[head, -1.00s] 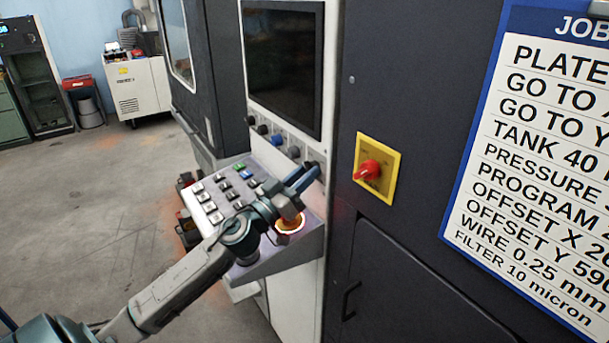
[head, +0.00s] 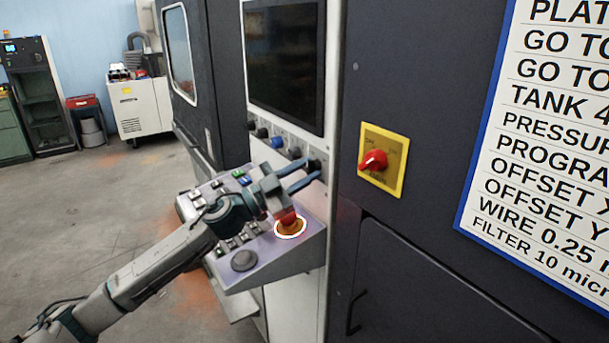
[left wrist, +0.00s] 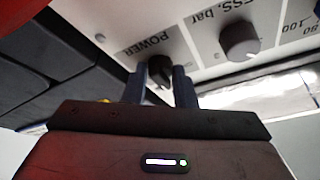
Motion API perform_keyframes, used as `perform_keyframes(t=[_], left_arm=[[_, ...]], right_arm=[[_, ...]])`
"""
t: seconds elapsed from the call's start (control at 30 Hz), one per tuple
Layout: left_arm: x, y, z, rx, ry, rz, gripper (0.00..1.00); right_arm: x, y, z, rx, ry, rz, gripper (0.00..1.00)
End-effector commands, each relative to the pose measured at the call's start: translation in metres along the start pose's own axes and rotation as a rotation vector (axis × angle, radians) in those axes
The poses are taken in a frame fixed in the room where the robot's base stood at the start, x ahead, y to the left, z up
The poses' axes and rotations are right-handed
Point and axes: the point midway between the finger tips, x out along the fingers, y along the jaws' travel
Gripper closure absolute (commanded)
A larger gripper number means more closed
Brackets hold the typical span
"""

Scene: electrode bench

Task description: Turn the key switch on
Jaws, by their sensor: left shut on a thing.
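The key switch (left wrist: 159,65) is a dark knob beside the word POWER on the light panel in the left wrist view. In the head view the key switch (head: 315,160) is the rightmost control in the row below the screen, partly hidden by my fingers. My left gripper (head: 317,171) reaches it from the left, with its two fingers one above the other. In the left wrist view my left gripper (left wrist: 164,78) has a finger on each side of the switch and is shut on it. The key's exact angle is hard to make out. My right gripper is out of view.
A red emergency button (head: 290,224) in a lit ring sits just below my left gripper on the sloped console (head: 272,262). A red rotary switch (head: 373,160) on a yellow plate is to the right. The dark screen (head: 284,65) stands above.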

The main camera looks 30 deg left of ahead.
Motion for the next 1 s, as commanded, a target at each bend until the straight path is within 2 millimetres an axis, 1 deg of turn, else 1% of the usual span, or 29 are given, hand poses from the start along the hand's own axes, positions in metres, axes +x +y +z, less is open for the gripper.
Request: perform_keyframes(t=[0.03,0.1,0.4,0.7,1.0], left_arm=[[0.002,-0.004,-0.003,0.043,0.001,0.017,0.98],[0.002,-0.005,-0.003,0.104,0.006,0.044,0.98],[0.002,-0.007,-0.003,0.364,0.025,0.154,0.98],[0.002,-0.008,-0.002,0.581,0.040,0.248,0.98],[0.002,-0.008,-0.002,0.706,0.051,0.302,0.98]], right_arm=[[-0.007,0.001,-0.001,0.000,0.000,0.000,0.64],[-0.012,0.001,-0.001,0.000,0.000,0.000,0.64],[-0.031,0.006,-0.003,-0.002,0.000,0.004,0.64],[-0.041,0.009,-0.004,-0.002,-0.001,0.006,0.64],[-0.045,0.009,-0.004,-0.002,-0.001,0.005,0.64]])
